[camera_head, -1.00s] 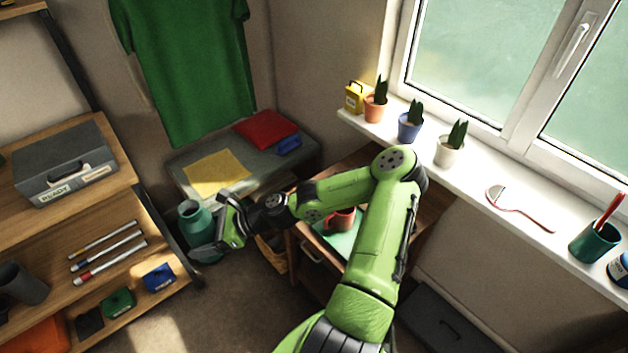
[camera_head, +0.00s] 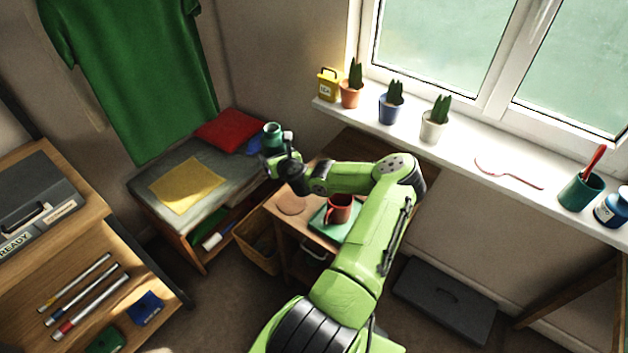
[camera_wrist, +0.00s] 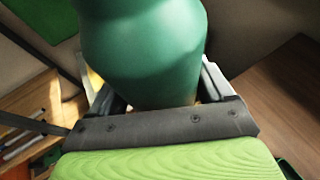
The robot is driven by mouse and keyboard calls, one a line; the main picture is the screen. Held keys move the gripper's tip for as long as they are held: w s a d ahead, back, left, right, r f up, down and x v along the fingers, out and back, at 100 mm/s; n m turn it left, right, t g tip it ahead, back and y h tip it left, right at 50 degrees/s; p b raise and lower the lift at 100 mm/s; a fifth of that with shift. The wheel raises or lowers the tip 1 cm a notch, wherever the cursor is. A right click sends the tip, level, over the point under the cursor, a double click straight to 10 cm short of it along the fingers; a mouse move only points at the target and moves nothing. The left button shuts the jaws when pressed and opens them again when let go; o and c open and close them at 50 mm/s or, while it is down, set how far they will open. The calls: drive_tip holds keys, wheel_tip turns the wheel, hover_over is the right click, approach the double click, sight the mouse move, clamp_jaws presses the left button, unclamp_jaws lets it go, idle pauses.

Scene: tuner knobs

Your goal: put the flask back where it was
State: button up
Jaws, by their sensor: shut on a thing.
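The flask is a teal-green bottle with a narrower neck. In the head view the flask (camera_head: 271,133) is upright at my gripper (camera_head: 277,160), above the boundary between the grey bench and the wooden side table. In the wrist view the flask (camera_wrist: 145,50) fills the upper middle, between the jaws of my gripper (camera_wrist: 160,100), which is shut on it. The wooden side table (camera_head: 283,227) carries a round brown coaster (camera_head: 291,202) on its left part. The flask's lower part is hidden by my gripper in the head view.
A red mug (camera_head: 339,208) stands on a green mat (camera_head: 322,222) right of the coaster. The grey bench (camera_head: 150,185) holds a yellow cloth (camera_head: 187,184) and a red cloth (camera_head: 229,130). A basket (camera_head: 256,242) is below. Potted plants line the windowsill (camera_head: 470,150).

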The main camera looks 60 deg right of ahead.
drive_tip(key=s+d+m+g+h, duration=0.4)
drive_tip(key=s+d+m, duration=0.1)
drive_tip(key=s+d, duration=0.5)
drive_tip(key=shift+g, duration=0.3)
drive_tip(key=f+b, duration=0.1)
drive_tip(key=f, duration=0.2)
drive_tip(key=f+b, duration=0.2)
drive_tip(key=f, duration=0.1)
drive_tip(key=d+f+b, duration=0.1)
drive_tip(key=f+b, duration=0.1)
drive_tip(key=f, duration=0.1)
drive_tip(key=shift+w+f, duration=0.35)
drive_tip(key=shift+r, duration=0.15)
